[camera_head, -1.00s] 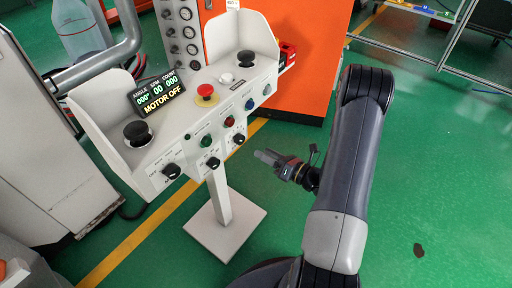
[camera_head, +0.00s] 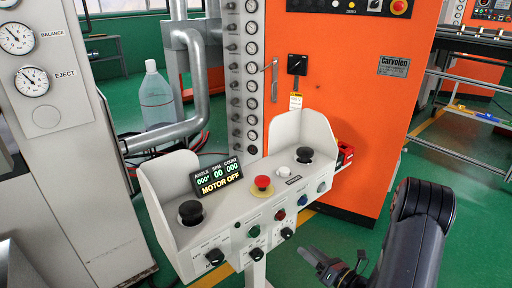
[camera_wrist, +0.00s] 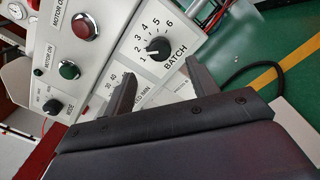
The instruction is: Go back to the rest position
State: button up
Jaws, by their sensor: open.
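My gripper (camera_head: 318,258) shows at the bottom of the head view, just right of the control console (camera_head: 219,240) and below its front panel. My dark arm link stands to its right. In the wrist view my gripper (camera_wrist: 158,85) has its two fingers spread apart with nothing held between them. Beyond the fingers is the console's front panel with the black BATCH knob (camera_wrist: 159,49), a red button (camera_wrist: 85,26) and a green button (camera_wrist: 69,70). I cannot tell the exact gap between the fingertips and the panel.
The console carries a red mushroom button (camera_head: 262,183) and a display (camera_head: 217,178) reading MOTOR OFF. An orange cabinet (camera_head: 345,80) stands behind it. A clear bottle (camera_head: 156,98) and grey pipes are at the back left. Green floor (camera_head: 375,240) lies open around my arm.

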aim_at(290, 236)
jog(key=x, duration=0.7)
jog(key=shift+w+a, duration=0.15)
jog(key=shift+a, duration=0.05)
